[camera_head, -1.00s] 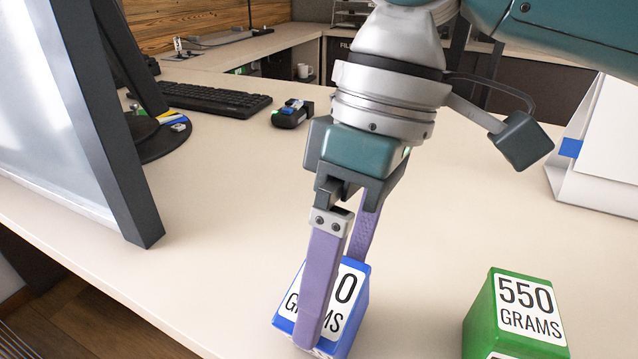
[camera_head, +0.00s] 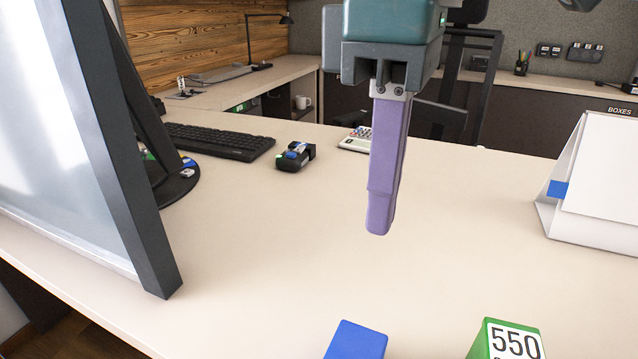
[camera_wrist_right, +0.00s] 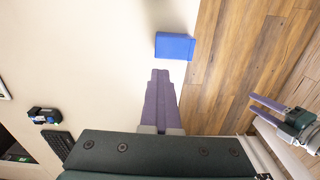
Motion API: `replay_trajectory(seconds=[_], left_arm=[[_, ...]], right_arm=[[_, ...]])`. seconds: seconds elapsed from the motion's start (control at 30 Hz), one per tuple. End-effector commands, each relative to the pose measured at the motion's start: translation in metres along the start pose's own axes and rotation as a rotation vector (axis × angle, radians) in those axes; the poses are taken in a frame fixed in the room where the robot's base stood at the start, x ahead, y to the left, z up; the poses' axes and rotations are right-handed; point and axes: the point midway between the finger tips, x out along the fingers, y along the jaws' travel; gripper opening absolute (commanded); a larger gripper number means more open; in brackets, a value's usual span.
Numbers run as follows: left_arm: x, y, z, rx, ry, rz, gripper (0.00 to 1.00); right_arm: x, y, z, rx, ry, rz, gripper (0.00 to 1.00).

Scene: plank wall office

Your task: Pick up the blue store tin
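The blue store tin (camera_head: 356,342) stands at the bottom edge of the head view, cut off by the frame, with only plain blue showing and no label. In the right wrist view the tin (camera_wrist_right: 175,46) is on the desk by its edge, beyond the fingertips. My right gripper (camera_head: 379,228) hangs above the desk, beyond and above the tin, apart from it. Its purple fingers lie together in the right wrist view (camera_wrist_right: 160,75), shut with nothing between them. My left gripper (camera_wrist_right: 263,108) shows at the right of that view, fingers apart, over the floor.
A green 550 grams tin (camera_head: 508,343) stands right of the blue one. A monitor (camera_head: 140,200) fills the left side, with a keyboard (camera_head: 220,141) and a small black device (camera_head: 296,156) behind. A white calendar-like stand (camera_head: 595,190) is at right. The middle of the desk is clear.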

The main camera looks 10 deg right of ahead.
Motion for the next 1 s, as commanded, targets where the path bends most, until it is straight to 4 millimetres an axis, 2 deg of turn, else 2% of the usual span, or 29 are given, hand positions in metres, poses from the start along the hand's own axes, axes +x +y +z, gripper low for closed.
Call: replay_trajectory(seconds=[0.27,0.9,1.0], left_arm=[[-0.0004,-0.0019,0.0003,0.007,-0.001,-0.006,0.50],[-0.0004,-0.0027,0.0005,0.009,-0.002,-0.008,0.50],[-0.0004,-0.0024,0.0004,0.008,-0.002,-0.007,0.50]], right_arm=[[-0.0015,-0.0002,-0.0003,-0.001,0.001,0.000,0.00],[-0.0015,-0.0001,-0.0003,-0.001,0.002,0.000,0.72],[-0.0015,-0.0001,-0.0003,-0.001,0.002,0.000,0.80]])
